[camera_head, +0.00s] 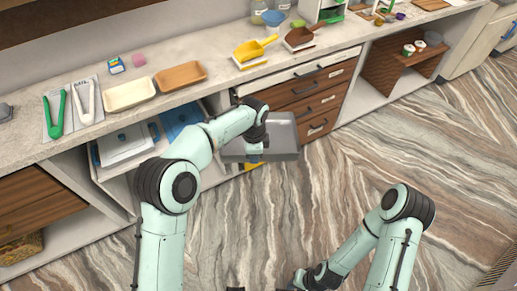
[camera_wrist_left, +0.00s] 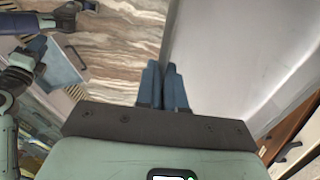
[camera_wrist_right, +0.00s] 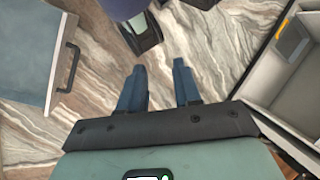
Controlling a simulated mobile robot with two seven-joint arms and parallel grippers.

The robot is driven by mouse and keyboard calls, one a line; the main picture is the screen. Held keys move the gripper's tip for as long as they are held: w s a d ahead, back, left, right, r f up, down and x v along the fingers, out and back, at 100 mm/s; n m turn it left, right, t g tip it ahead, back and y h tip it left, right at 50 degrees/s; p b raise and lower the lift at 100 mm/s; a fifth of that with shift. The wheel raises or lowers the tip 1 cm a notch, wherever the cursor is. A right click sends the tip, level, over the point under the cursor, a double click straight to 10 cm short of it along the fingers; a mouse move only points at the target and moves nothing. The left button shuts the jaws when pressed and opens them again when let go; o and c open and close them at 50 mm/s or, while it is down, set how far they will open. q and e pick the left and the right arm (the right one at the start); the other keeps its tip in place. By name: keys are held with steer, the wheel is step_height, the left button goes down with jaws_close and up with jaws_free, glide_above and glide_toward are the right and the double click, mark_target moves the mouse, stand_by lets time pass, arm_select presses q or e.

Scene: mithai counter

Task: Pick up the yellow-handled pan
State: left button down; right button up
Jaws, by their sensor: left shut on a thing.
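A grey, shallow, tray-like pan (camera_head: 283,130) shows in front of the brown drawers in the head view. A small yellow piece (camera_head: 252,166) shows just below its near edge; I cannot tell whether it is the pan's handle. My left gripper (camera_head: 255,152) is at the pan's near left edge. In the left wrist view my left fingers (camera_wrist_left: 165,68) are shut at the edge of the pan's pale grey surface (camera_wrist_left: 215,60). My right gripper (camera_wrist_right: 158,75) is open and empty, away from the pan, over the floor.
A yellow scoop (camera_head: 248,50) and a brown scoop (camera_head: 300,38) lie on the counter (camera_head: 215,95). Two shallow trays, one cream (camera_head: 129,94) and one tan (camera_head: 180,75), and green tongs (camera_head: 58,114) are also there. The marbled floor (camera_head: 340,195) in front is clear.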

steer(key=w+d+r+t+h, duration=0.15)
steer(key=w+r, duration=0.25)
steer(key=w, duration=0.5)
steer(key=w+d+r+n+t+h, duration=0.15)
steer(key=w+r, duration=0.25)
steer(key=w, duration=0.5)
steer(key=w+d+r+m+t, duration=0.1)
steer(key=w+d+r+t, duration=0.2)
steer(key=w, duration=0.6)
arm_select(q)
steer(key=shift+r, duration=0.1)
arm_select(e)
steer(key=w+a+r+n+t, duration=0.15)
steer(key=w+r, duration=0.25)
steer(key=r, duration=0.4)
steer(key=w+a+r+n+t, duration=0.1)
steer(key=w+a+r+n, duration=0.2)
steer(key=r, duration=0.5)
steer(key=w+a+r+t, duration=0.2)
steer(key=w+r, duration=0.3)
steer(key=r, duration=0.4)
steer(key=shift+g, duration=0.25)
steer(key=x, duration=0.8)
steer(key=a+x, duration=0.1)
steer(key=x, duration=0.3)
steer(key=shift+s+f, duration=0.25)
steer(key=shift+s, duration=0.05)
